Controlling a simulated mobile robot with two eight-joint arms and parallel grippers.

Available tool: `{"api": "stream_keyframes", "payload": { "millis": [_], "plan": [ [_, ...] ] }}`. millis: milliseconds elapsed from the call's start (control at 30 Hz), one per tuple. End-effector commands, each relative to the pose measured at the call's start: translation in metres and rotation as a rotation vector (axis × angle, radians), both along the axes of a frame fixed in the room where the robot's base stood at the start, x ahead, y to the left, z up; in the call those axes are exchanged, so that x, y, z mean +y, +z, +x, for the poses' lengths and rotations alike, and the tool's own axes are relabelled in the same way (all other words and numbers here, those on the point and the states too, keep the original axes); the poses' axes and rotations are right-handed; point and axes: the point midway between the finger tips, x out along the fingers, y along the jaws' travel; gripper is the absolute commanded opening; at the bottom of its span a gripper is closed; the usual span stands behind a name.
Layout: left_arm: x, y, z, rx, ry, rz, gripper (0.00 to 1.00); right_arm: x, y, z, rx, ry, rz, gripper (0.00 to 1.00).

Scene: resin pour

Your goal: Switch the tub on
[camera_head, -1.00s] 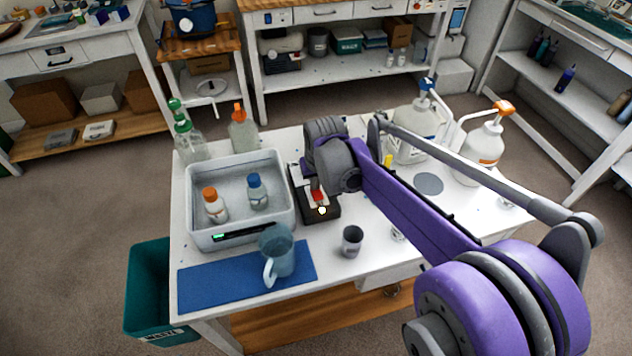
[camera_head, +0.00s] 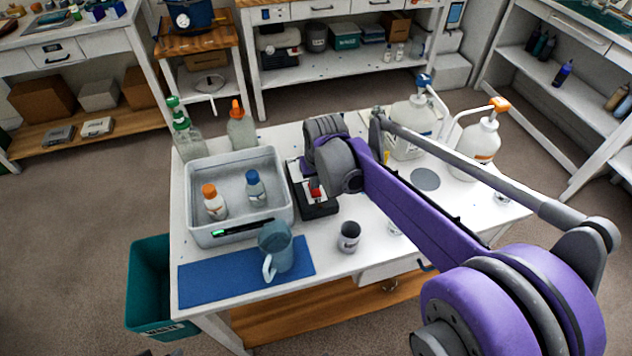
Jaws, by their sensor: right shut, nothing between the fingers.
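The tub (camera_head: 282,212) is a pale grey open box on the white table, with a dark panel and a small green light (camera_head: 219,232) on its front wall. An orange-capped bottle (camera_head: 214,205) and a blue-capped bottle (camera_head: 256,190) stand in it. A black box (camera_head: 322,210) with a red part (camera_head: 316,193) sits right of the tub. My right gripper (camera_head: 313,184) is shut and empty, pointing down over this box at the red part. My arm hides much of the box, and I cannot tell whether the fingertips touch it. My left gripper is out of view.
A blue-grey jug (camera_head: 277,252) stands on a blue mat (camera_head: 215,285) in front of the tub. A grey cup (camera_head: 348,237) stands right of it. Pump jugs (camera_head: 410,125) and (camera_head: 479,140) stand at the back right; bottles (camera_head: 242,130) stand behind the tub.

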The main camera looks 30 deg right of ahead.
Motion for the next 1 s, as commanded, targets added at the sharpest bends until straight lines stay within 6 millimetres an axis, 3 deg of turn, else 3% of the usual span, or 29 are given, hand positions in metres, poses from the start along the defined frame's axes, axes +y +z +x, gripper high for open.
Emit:
{"api": "stream_keyframes", "payload": {
  "millis": [167, 500, 700, 1000],
  "plan": [
    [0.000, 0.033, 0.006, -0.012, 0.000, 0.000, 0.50, 0.001, 0.040, 0.007, -0.002, 0.002, 0.000, 0.00],
    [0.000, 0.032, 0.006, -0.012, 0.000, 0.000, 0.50, 0.007, 0.103, -0.021, 0.000, 0.001, 0.001, 0.00],
    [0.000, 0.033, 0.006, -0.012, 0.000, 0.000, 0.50, 0.009, 0.121, -0.027, 0.000, 0.001, 0.000, 0.00],
    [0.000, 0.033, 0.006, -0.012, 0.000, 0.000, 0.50, 0.009, 0.124, -0.028, 0.000, 0.001, 0.000, 0.00]
  ]
}}
